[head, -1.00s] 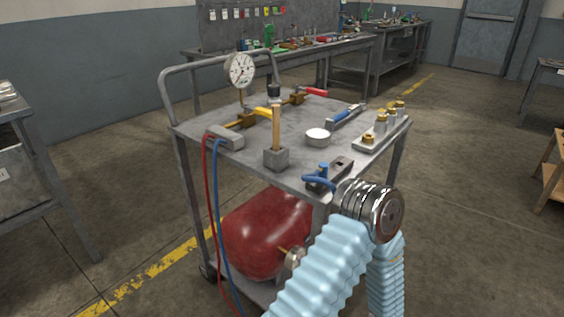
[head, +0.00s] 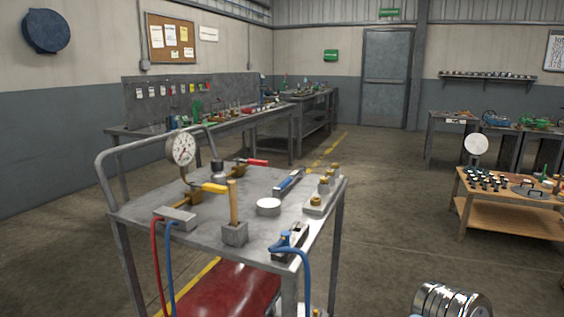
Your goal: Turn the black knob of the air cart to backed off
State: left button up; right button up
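The air cart (head: 190,208) stands left of centre in the head view, with a grey metal top and a push handle at its left. The small black knob (head: 217,166) stands upright on the brass fittings near the back of the top, next to the round white gauge (head: 181,148). The knob's setting is too small to read. A yellow-handled lever (head: 214,188) and a red-handled lever (head: 252,162) sit on the brass line near it. Neither of my grippers is in view; only a ringed metal part of my arm shows at the bottom right.
On the cart top are a wooden-handled block (head: 234,222), a white round lid (head: 268,207), a blue tool (head: 289,182) and a plate with brass fittings (head: 321,200). Red and blue hoses hang at its sides. A wooden table (head: 500,225) stands right. The floor between is clear.

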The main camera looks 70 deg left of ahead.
aim_at(217, 164)
jog(key=k+j+z, duration=0.15)
jog(key=z, duration=0.2)
jog(key=k+z, duration=0.75)
jog(key=k+j, duration=0.1)
jog(key=k, duration=0.25)
jog(key=k+j+u, duration=0.15)
jog(key=k, duration=0.25)
jog(key=k+u, duration=0.15)
jog(key=u, duration=0.2)
jog(key=k+u, duration=0.15)
jog(key=u, duration=0.25)
jog(key=k+u, duration=0.1)
jog(key=u, duration=0.25)
